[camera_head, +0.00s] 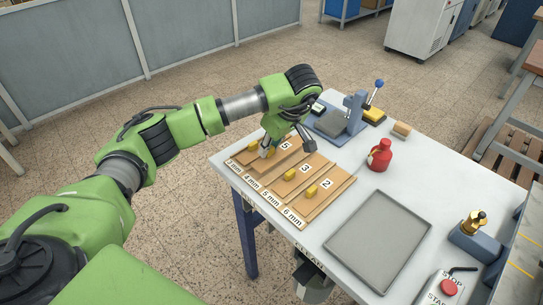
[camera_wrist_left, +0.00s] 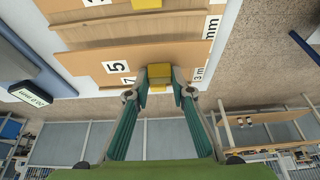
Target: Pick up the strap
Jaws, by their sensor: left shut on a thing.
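Several tan strips, which may be the straps, lie side by side on a wooden rack (camera_head: 305,214) marked 3 mm to 6 mm. Paper numbers and small yellow blocks sit on them, such as the yellow block (camera_head: 311,191) by the number 2. My left gripper (camera_head: 266,151) reaches down at the rack's far left part. In the left wrist view its fingers (camera_wrist_left: 160,76) are shut on a yellow block (camera_wrist_left: 159,71) at the edge of a tan strip (camera_wrist_left: 85,63). Whether that strip is lifted I cannot tell. My right gripper is out of view.
A blue-grey press (camera_head: 337,123) stands behind the rack. A red bottle (camera_head: 380,156) and a small tan block (camera_head: 402,129) stand to its right. An empty grey tray (camera_head: 378,243) lies at front right. A brass-topped device (camera_head: 474,223) and a stop button box (camera_head: 444,289) stand farther right.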

